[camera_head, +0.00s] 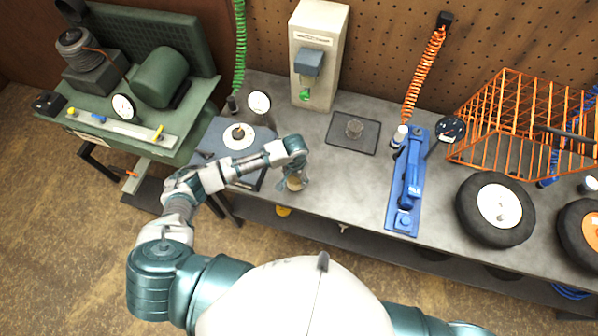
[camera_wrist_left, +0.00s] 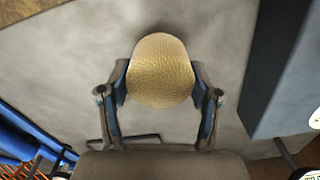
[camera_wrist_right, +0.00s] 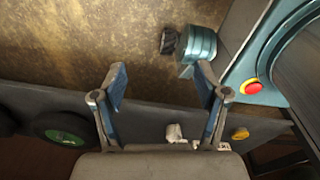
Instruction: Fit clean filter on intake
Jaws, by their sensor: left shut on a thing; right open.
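A tan, mesh-surfaced rounded filter (camera_wrist_left: 162,70) sits between the fingers of my left gripper (camera_wrist_left: 160,88), which is shut on it. In the head view, the filter (camera_head: 296,183) shows small below my left gripper (camera_head: 297,176), at the bench's front edge. Whether it touches the bench is hard to tell. A blue-grey base with a round white disc and dark centre (camera_head: 238,133) is left of the gripper. I cannot tell which part is the intake. My right gripper (camera_wrist_right: 163,82) is open and empty.
The grey bench (camera_head: 330,180) has free room right of my left gripper. A blue tool (camera_head: 405,190), wheels (camera_head: 497,208) and an orange wire basket (camera_head: 515,118) stand to the right. A pale dispenser (camera_head: 318,60) is at the back. A green machine (camera_head: 140,90) is at left.

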